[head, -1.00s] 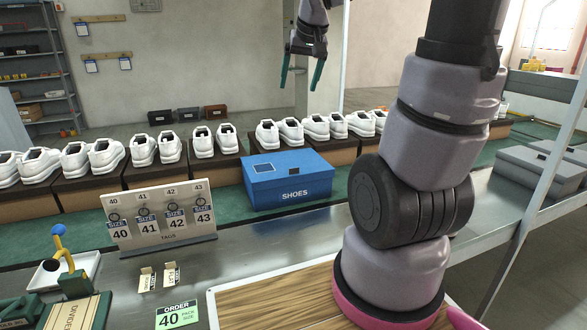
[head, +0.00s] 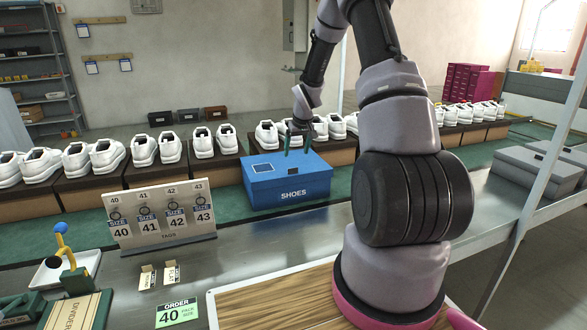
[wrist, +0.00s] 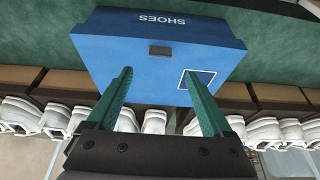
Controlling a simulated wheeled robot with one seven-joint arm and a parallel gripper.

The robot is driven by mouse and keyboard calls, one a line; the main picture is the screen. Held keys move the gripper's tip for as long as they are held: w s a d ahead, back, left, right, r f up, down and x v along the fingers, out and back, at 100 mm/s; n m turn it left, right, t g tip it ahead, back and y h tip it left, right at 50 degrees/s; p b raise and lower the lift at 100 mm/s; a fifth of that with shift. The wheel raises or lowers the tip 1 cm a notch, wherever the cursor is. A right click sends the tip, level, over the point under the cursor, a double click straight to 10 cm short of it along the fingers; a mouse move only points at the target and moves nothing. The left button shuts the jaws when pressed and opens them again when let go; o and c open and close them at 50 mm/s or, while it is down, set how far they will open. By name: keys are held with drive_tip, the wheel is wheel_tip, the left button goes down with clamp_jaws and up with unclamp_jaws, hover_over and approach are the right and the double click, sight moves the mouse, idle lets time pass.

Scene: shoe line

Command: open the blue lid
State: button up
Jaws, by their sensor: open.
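The blue box marked SHOES (head: 290,190) stands on the green belt with its blue lid (head: 268,170) shut on top. In the wrist view the lid (wrist: 140,62) fills the upper middle, with a dark tab (wrist: 160,50) and a white-outlined square (wrist: 197,79) on it. My gripper (head: 296,146) is over the rear part of the lid. In the wrist view its two green fingers (wrist: 158,98) are apart, with nothing between them. I cannot tell whether the fingertips touch the lid.
White shoes on dark-topped boxes (head: 143,150) line the belt behind the blue box. A tag rack (head: 165,238) stands at its front left. An order card (head: 177,313) and a wooden board (head: 280,305) lie nearer. Grey boxes (head: 535,168) stand at the right.

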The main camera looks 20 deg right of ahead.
sight(293, 174)
drive_tip(key=x, duration=0.9)
drive_tip(key=shift+w+f, duration=0.1)
drive_tip(key=shift+f, duration=0.25)
clamp_jaws()
